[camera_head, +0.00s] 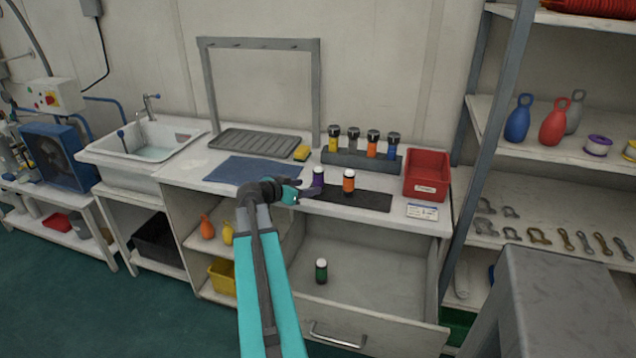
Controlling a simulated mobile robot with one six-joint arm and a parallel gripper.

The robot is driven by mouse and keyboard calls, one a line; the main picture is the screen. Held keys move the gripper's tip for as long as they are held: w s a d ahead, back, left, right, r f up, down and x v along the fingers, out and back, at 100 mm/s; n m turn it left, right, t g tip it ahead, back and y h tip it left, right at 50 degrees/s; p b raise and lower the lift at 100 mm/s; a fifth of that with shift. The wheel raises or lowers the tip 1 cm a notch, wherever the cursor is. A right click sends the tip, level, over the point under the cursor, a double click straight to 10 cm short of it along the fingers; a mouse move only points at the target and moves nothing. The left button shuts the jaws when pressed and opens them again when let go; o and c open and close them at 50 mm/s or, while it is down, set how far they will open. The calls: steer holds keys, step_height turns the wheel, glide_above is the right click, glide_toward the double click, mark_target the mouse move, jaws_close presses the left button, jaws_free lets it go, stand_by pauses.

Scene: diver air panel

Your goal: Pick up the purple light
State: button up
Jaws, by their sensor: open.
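The purple light (318,175), a small cylinder with a dark band, stands upright on the counter at the left end of a dark mat (357,201). My gripper (307,188) is open, with its fingers beside the purple light and overlapping its lower part in the picture. I cannot tell whether they touch it. An orange light (348,182) stands upright just right of the purple one.
A dark rack (345,158) behind holds several flashlights. A red bin (428,174) and a label card (422,211) are at right. A blue cloth (236,169) lies left. A green light (321,270) stands in the open drawer (375,285) below.

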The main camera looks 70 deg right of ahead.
mark_target(315, 184)
steer(key=shift+x, duration=1.4)
steer(key=shift+r+p+x, duration=0.2)
steer(key=shift+p+x, duration=1)
steer(key=shift+x, duration=1.5)
steer(key=c, duration=1.3)
